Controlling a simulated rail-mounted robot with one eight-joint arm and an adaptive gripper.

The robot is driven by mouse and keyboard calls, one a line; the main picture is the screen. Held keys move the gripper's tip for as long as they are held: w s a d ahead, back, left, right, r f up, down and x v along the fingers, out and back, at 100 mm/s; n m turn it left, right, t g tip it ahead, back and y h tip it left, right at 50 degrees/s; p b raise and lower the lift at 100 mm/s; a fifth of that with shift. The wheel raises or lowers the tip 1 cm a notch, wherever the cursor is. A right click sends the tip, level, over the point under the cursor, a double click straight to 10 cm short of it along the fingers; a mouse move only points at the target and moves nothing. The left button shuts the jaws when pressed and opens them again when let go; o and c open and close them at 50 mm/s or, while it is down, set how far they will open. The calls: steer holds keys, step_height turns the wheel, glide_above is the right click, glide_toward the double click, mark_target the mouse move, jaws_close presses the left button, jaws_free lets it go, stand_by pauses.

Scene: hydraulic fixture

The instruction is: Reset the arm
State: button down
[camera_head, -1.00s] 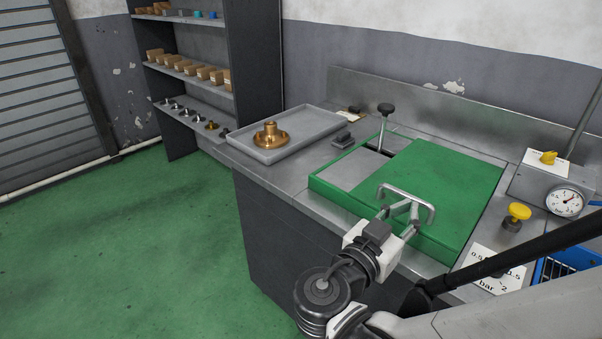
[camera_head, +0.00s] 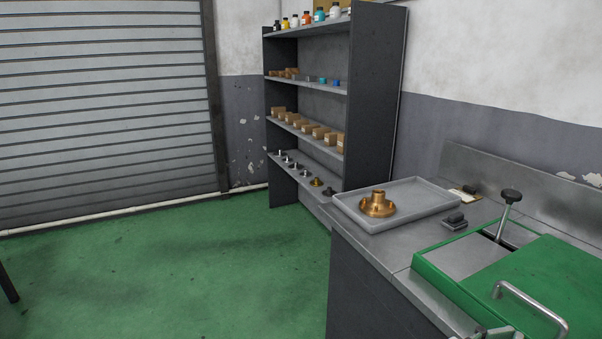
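Only a small grey piece, which looks like the tip of my gripper (camera_head: 492,333), shows at the bottom edge of the head view. It is just below and in front of the metal handle (camera_head: 530,308) on the green lid (camera_head: 545,268). The rest of my gripper and arm is out of the frame. I cannot tell whether the gripper is open or shut, or whether it touches the handle. The green lid lies flat on the fixture, beside a bare grey plate (camera_head: 467,256).
A grey tray (camera_head: 425,213) on the metal bench holds a brass flanged part (camera_head: 377,204). A black-knobbed lever (camera_head: 509,205) stands behind the lid. A shelf (camera_head: 375,100) with bottles, boxes and metal parts is at the back.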

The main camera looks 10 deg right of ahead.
steer(key=w+a+f+n+y+p, duration=0.2)
steer(key=w+a+n+y+p, duration=0.35)
steer(key=a+n+y, duration=0.55)
steer(key=w+a+r+n+t+y, duration=0.1)
steer(key=a+r+n+y, duration=0.1)
steer(key=a+r+y, duration=0.2)
step_height(320, 180, up, 2)
steer(key=shift+w+a+r+y+p, duration=0.25)
steer(key=shift+w+a+y+p, duration=0.15)
steer(key=shift+y, duration=0.2)
steer(key=shift+d, duration=0.1)
